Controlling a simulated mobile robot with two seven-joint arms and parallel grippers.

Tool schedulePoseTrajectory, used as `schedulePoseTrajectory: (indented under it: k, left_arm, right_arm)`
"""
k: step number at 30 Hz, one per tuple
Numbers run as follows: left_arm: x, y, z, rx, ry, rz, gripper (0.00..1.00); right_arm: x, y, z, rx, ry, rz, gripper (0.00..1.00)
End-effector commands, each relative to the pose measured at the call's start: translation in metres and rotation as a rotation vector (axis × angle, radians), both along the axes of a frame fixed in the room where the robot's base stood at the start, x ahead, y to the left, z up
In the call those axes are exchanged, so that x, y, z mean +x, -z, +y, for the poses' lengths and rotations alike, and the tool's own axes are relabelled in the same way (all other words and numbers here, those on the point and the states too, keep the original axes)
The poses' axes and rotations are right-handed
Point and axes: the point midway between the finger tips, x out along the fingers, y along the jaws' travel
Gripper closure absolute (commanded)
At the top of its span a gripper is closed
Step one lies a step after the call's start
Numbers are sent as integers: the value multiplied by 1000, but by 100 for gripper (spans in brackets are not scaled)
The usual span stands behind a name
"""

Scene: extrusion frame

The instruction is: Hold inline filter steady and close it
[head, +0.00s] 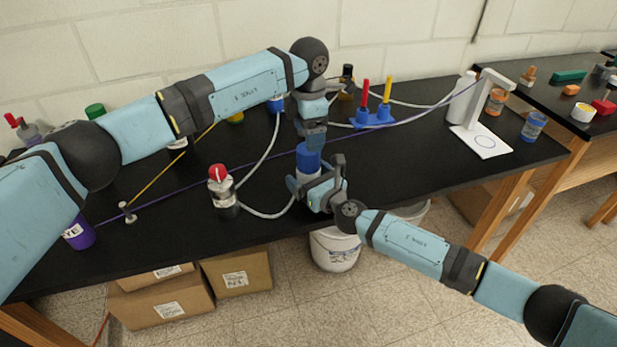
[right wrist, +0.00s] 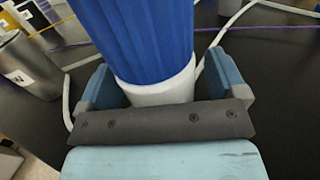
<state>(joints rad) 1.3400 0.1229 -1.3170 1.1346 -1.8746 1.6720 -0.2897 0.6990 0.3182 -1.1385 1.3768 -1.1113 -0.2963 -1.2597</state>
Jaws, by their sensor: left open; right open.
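The inline filter has a blue ribbed top (head: 307,158) and a white body (right wrist: 163,87). It stands upright near the front edge of the black bench. My left gripper (head: 313,138) is open and points down just above the blue top; its fingertips are hard to make out against it. My right gripper (head: 316,182) is open at the filter's white body, with one finger on each side. In the right wrist view the blue top (right wrist: 140,35) rises between the fingers, with a gap beside the white part. The filter's base is hidden by my right gripper.
A metal bottle with a red top (head: 222,192) stands left of the filter, with pale hoses nearby. A purple cord (head: 255,168) crosses the bench. A blue holder with red and yellow handles (head: 373,119) and a white stand (head: 482,142) are further right. A white bucket (head: 335,250) is below.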

Motion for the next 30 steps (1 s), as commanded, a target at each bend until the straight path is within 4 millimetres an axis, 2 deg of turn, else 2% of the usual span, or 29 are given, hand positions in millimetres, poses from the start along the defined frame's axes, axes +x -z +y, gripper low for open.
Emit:
schedulePoseTrajectory:
  k: [8, 20, 23, 26, 30]
  left_arm:
    - [0, 0, 0, 0, 0, 0, 20]
    - [0, 0, 0, 0, -4, 0, 20]
    - [0, 0, 0, 0, -45, 0, 20]
    - [0, 0, 0, 0, -157, 0, 20]
    - [0, 0, -1, -1, -430, 1, 20]
  right_arm:
    - [1, 0, 1, 0, 0, 0, 10]
    - [1, 0, 0, 0, 0, 0, 99]
    - [0, 0, 0, 0, 0, 0, 100]
    - [0, 0, 0, 0, 0, 0, 100]
    - [0, 0, 0, 0, 0, 0, 100]
